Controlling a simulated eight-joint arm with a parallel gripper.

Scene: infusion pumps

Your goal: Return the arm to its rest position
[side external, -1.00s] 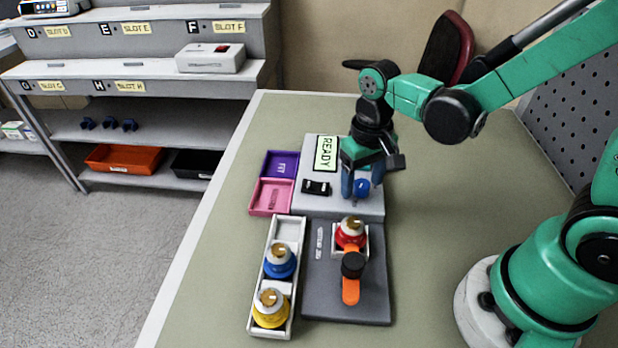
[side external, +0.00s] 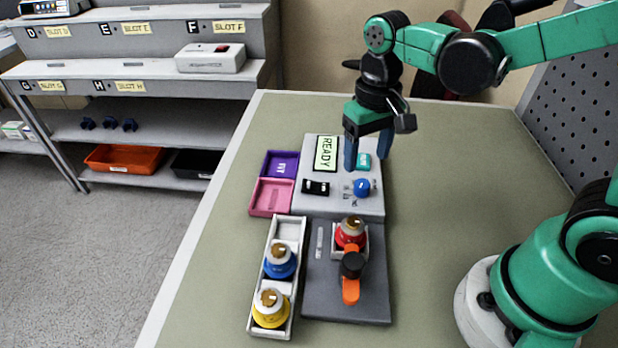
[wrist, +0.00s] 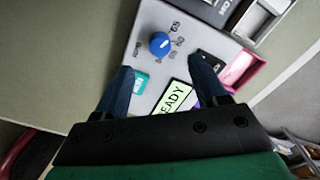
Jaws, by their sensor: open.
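My gripper (side external: 368,155) is open and empty, hanging above the far part of the grey control panel. In the wrist view its two dark blue fingers (wrist: 163,92) are spread apart over the panel. The panel (side external: 310,205) carries a lit READY display (side external: 326,153), a blue knob (side external: 361,187), a teal button (side external: 363,162) and a black switch (side external: 315,187). The blue knob (wrist: 160,44) stands clear of the fingers in the wrist view. The fingers appear raised above the panel, touching nothing.
A red-capped vial (side external: 351,235) sits in a holder on the dark base, with an orange-handled clamp (side external: 351,288) in front. A white rack (side external: 290,311) holds a blue vial (side external: 279,264) and a yellow vial (side external: 270,308). Purple (side external: 267,165) and pink (side external: 257,197) trays lie left. The table's left is clear.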

